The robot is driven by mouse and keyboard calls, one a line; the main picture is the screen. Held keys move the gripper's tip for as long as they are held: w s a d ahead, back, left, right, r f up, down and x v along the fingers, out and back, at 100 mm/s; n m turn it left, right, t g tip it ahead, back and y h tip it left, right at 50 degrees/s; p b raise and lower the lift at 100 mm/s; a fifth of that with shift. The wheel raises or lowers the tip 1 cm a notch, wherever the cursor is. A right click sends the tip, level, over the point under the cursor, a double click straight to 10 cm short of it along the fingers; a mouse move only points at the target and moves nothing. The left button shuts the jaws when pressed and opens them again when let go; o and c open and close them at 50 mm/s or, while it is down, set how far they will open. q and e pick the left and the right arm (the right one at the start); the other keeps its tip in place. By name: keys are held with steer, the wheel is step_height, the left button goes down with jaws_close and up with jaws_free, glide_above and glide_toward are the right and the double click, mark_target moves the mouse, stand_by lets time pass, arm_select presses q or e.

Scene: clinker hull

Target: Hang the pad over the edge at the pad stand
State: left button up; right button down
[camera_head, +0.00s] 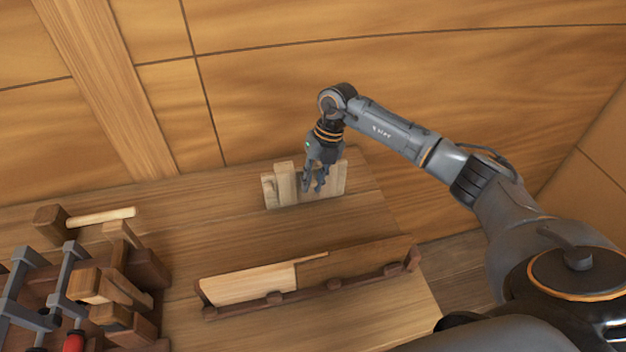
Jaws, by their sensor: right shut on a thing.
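My right gripper (314,187) points down at the pale wooden stand (333,189) at the back of the bench. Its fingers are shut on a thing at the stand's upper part. The held thing is mostly hidden by the fingers and too small to make out; I cannot tell for certain that it is the pad, or whether it touches the stand's edge. A pale upright block (285,181) stands just left of the fingers at the stand. My left gripper is not in view.
A long brown rack (336,283) with a pale flat board (248,284) lies along the bench front. Grey clamps (66,277) and several wooden blocks (147,267) crowd the left. The bench between stand and rack is clear. The planked hull wall (260,85) rises behind.

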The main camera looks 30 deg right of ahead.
steer(key=shift+f, duration=0.15)
steer(key=c, duration=1.2)
jaws_free()
steer(key=shift+o, duration=0.2)
steer(key=v, duration=1.2)
